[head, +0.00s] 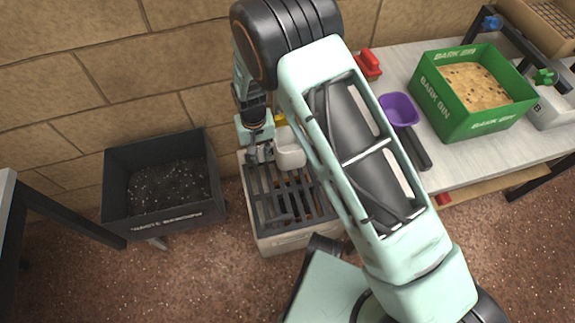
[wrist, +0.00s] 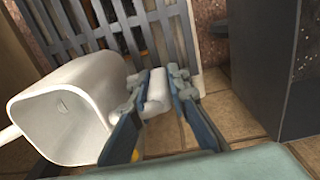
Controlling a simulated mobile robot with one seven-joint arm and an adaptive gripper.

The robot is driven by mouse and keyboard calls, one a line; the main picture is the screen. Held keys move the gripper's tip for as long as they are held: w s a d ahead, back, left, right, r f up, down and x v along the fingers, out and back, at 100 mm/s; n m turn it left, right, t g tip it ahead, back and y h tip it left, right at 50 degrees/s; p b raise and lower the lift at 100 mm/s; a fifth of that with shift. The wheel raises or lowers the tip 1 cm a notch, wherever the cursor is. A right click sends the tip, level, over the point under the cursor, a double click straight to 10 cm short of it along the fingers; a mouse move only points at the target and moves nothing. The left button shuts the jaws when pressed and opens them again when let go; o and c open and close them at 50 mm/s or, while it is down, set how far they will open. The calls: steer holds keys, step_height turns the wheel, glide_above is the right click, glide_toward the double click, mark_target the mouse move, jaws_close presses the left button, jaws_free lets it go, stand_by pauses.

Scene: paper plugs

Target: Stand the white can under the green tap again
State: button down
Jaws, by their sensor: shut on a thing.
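The white can (head: 290,150) is over the slatted grate at the wall. In the wrist view the can (wrist: 65,105) is tilted, its open mouth towards the camera and a thin spout at the left edge. My gripper (head: 262,155) is shut on the can's white handle (wrist: 156,90), which sits between the fingertips (wrist: 160,88). I cannot tell whether the can touches the grate. The green tap (head: 545,77) appears to be the small green fitting at the far right, above a pale box-like thing partly cut off by the frame.
The grate (head: 290,205) tops a pale box. A dark bin (head: 165,215) of dark material stands left of it. On the bench are a green bark bin (head: 470,128), a purple scoop (head: 400,108) and a red item (head: 368,65). A blue fitting (head: 490,22) is at back right.

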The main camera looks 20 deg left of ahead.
step_height(320, 180, down, 9)
steer(key=b, duration=0.3)
steer(key=shift+f, duration=0.2)
steer(key=shift+f, duration=0.25)
steer(key=c, duration=1.8)
jaws_free()
steer(key=shift+c, duration=0.2)
steer(key=shift+r, duration=0.15)
step_height(320, 180, up, 12)
steer(key=p, duration=0.3)
steer(key=shift+s+r+p, duration=0.1)
steer(key=shift+s+p, duration=0.05)
steer(key=shift+p, duration=0.2)
